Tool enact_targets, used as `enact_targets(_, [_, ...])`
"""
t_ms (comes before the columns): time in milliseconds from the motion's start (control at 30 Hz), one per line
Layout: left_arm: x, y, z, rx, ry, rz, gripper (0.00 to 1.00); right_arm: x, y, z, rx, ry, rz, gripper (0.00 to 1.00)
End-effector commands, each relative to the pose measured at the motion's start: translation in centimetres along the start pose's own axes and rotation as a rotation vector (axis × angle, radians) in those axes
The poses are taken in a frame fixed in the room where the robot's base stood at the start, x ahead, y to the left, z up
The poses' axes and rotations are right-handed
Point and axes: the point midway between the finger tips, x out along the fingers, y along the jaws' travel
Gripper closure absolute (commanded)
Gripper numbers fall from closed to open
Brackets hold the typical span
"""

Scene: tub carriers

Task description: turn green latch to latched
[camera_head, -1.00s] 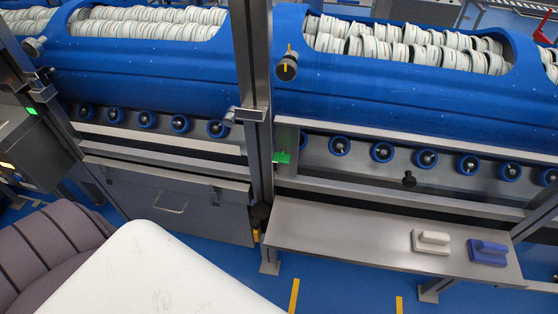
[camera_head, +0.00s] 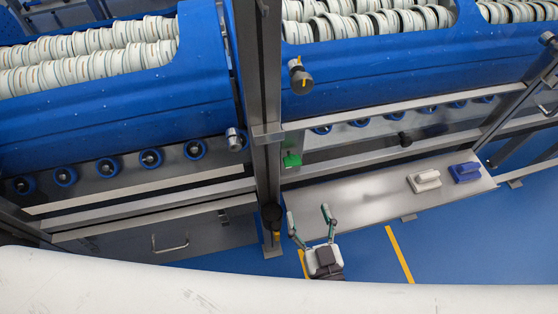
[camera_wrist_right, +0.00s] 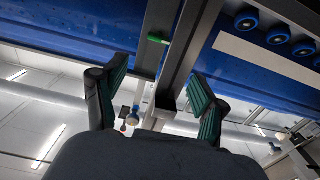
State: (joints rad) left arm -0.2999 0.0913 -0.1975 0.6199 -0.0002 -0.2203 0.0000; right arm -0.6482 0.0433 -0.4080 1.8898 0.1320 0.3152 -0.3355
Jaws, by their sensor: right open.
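The green latch (camera_head: 292,160) is a small green block on the metal frame, just right of the vertical post in the head view. It also shows in the right wrist view (camera_wrist_right: 158,38), above and between the fingers. My right gripper (camera_head: 308,216) is open and empty, below the latch and apart from it, over the left end of the metal shelf. Its two green-padded fingers (camera_wrist_right: 157,98) stand wide apart in the right wrist view. My left gripper is not in view.
The vertical metal post (camera_head: 266,150) stands close left of the latch. A dark knob (camera_head: 300,78) is above it. A metal shelf (camera_head: 360,195) holds a white block (camera_head: 424,181) and a blue block (camera_head: 465,172).

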Motion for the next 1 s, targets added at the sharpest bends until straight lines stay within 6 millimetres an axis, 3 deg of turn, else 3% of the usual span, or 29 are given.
enact_targets(267, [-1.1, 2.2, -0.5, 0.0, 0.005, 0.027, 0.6, 5.0, 0.0, -0.2, 0.0, 0.002, 0.0, 0.28])
enact_targets(600, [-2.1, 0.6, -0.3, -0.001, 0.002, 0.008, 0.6, 11.5, 0.0, 0.0, 0.0, -0.001, -0.001, 0.28])
enact_targets(800, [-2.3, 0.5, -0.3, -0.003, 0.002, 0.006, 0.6, 13.1, 0.0, 0.1, -0.001, -0.003, -0.001, 0.28])
enact_targets(1000, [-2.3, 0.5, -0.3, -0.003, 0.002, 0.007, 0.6, 13.3, 0.0, 0.2, 0.0, -0.004, -0.001, 0.28])
